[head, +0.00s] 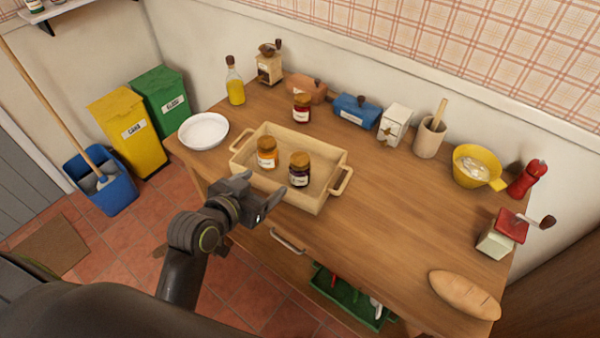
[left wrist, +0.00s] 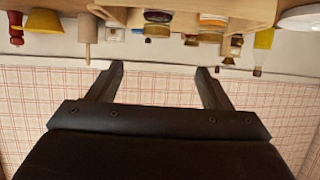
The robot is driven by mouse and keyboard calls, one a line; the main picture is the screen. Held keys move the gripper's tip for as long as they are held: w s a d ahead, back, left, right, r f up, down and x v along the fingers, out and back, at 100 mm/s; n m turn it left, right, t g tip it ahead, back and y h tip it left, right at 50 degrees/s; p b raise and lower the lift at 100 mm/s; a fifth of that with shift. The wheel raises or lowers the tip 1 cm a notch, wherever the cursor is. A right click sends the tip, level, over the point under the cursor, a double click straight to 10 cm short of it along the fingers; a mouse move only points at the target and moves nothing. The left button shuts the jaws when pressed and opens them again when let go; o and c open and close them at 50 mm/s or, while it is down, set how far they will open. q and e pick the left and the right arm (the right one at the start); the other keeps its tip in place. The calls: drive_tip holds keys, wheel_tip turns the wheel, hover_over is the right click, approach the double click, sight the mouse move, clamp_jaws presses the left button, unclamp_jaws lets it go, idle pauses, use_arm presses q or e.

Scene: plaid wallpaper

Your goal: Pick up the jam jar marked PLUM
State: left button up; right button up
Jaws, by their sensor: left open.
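A dark purple jam jar (head: 299,170) stands upright at the front right inside the wooden tray (head: 325,202). Its label is too small to read, but its colour fits plum. An orange jar (head: 267,153) stands beside it in the tray. A red jar (head: 301,108) stands on the table behind the tray. My left gripper (head: 265,190) is open and empty, at the tray's near side, left of and nearer than the dark jar. In the left wrist view, which is upside down, the open fingers (left wrist: 160,70) have nothing between them. My right gripper is not in view.
The table (head: 390,220) is clear right of the tray. A white plate (head: 203,131) is to the left. A bottle (head: 235,82), mills, canisters and a yellow bowl (head: 480,167) line the back. Bread (head: 465,295) lies at the front right.

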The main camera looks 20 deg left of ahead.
sight(298, 161)
use_arm(q)
drive_tip(key=p+x, duration=0.1)
drive_tip(key=x, duration=1)
drive_tip(key=shift+w+d, duration=0.1)
drive_tip(key=shift+w, duration=0.35)
drive_tip(key=shift+d+p+x, duration=0.15)
drive_tip(key=shift+p+x, duration=0.15)
drive_tip(key=shift+x, duration=0.65)
drive_tip(key=shift+d+p+x, duration=0.2)
drive_tip(key=shift+p+x, duration=0.05)
drive_tip(key=shift+x, duration=0.65)
drive_tip(key=shift+w+d+f, duration=0.1)
drive_tip(key=shift+w+f, duration=0.4)
drive_tip(key=shift+w, duration=0.05)
